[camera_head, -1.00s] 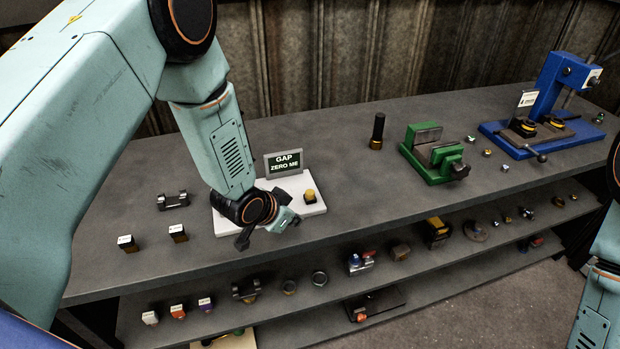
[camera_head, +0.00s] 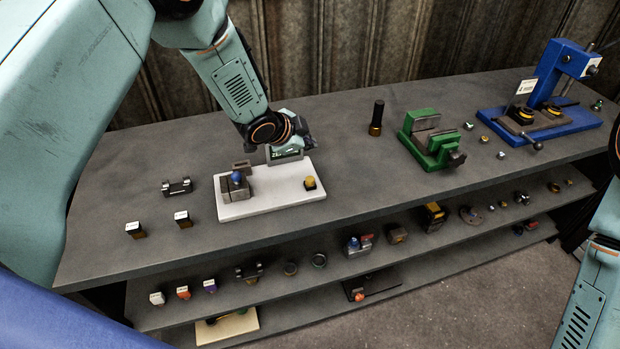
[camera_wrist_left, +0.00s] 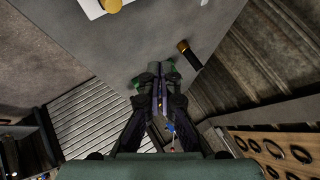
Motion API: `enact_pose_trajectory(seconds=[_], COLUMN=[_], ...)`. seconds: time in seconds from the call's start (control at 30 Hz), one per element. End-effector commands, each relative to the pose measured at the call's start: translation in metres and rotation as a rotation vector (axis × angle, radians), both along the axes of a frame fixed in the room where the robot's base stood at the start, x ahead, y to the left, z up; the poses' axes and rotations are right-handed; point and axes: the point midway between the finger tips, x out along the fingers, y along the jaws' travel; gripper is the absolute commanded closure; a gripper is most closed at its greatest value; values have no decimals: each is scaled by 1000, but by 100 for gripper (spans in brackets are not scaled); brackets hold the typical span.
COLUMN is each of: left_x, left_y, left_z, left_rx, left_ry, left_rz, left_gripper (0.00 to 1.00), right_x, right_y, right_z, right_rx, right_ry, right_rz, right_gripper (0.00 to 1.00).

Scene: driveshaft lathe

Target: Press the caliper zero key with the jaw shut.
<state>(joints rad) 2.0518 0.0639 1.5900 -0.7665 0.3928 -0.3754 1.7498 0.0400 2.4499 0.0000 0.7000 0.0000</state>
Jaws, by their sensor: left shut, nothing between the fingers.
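The caliper is a white base plate (camera_head: 270,204) on the bench, with a grey jaw block (camera_head: 236,186) and blue knob (camera_head: 238,177) at its left. A yellow-topped key (camera_head: 310,182) stands at its right end; it also shows in the wrist view (camera_wrist_left: 112,5). The display sign (camera_head: 284,155) behind the plate is mostly hidden by my left gripper (camera_head: 308,139), so its text is unreadable. That gripper is shut and empty, above the plate's rear edge and apart from the key. Its closed fingers show in the wrist view (camera_wrist_left: 160,85). My right gripper is out of frame.
A black and brass cylinder (camera_head: 376,118) and a green vise (camera_head: 428,140) stand to the right. A blue fixture (camera_head: 550,100) is at the far right. Small blocks (camera_head: 183,219) and a grey bracket (camera_head: 177,187) lie left of the plate. Shelves below hold several parts.

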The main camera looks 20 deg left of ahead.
Motion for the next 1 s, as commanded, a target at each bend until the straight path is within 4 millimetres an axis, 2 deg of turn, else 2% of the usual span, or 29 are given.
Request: enact_pose_trajectory(seconds=[0.27, 0.8, 1.0], left_x=[0, 0, 0], left_y=[0, 0, 0], left_z=[-16, -77, -89], left_rx=[-1, 0, -1], left_ry=[0, 2, 0], left_rz=[1, 1, 1], left_gripper=[100, 100, 100], right_x=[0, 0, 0], right_y=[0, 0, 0], right_z=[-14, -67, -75], right_rx=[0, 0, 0], right_ry=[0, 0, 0], right_rz=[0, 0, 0], right_gripper=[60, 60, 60])
